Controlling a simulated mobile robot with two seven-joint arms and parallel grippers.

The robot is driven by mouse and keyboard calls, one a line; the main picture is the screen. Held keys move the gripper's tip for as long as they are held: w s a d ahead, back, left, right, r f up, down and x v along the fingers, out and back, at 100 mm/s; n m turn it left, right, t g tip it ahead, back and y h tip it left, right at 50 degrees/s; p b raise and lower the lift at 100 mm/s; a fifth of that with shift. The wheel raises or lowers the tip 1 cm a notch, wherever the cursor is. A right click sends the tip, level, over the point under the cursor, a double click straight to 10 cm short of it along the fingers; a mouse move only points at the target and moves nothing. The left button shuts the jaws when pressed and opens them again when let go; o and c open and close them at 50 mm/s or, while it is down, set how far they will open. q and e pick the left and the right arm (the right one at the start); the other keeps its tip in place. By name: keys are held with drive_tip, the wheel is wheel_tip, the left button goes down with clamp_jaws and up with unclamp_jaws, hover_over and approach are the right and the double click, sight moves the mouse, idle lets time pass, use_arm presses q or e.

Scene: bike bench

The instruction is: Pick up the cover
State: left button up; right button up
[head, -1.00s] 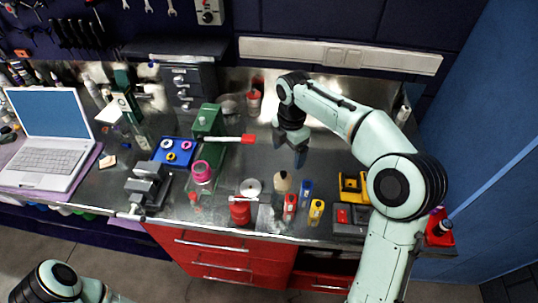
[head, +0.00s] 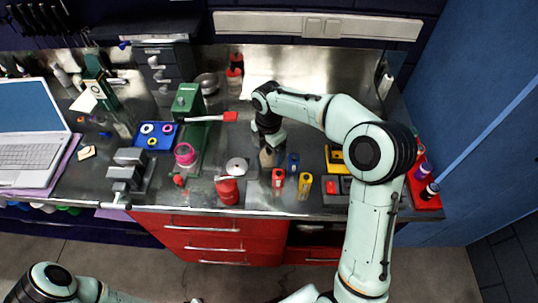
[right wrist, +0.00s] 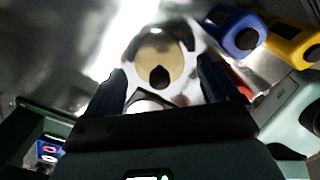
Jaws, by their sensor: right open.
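I cannot tell for sure which thing is the cover; a round silvery disc (head: 236,166) with a small dark centre lies on the bench by the red can. My right gripper (head: 268,143) points down just above a beige bottle (head: 267,158) with a dark top. In the right wrist view my open right gripper (right wrist: 165,88) has one finger either side of a tan round shape (right wrist: 158,52) with a dark spot, which looks like that bottle from above. Nothing is clearly held. My left gripper is out of view.
A red can (head: 228,191), a red bottle (head: 278,181), a blue item (head: 293,162) and a yellow item (head: 304,185) stand close by. A green press (head: 187,103) and blue tray (head: 155,136) are to the left. Bare metal bench lies behind the gripper.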

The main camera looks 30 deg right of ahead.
drive_tip(key=shift+f, duration=0.95)
drive_tip(key=c, duration=1)
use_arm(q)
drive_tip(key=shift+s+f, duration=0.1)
use_arm(e)
drive_tip(key=shift+r, duration=0.1)
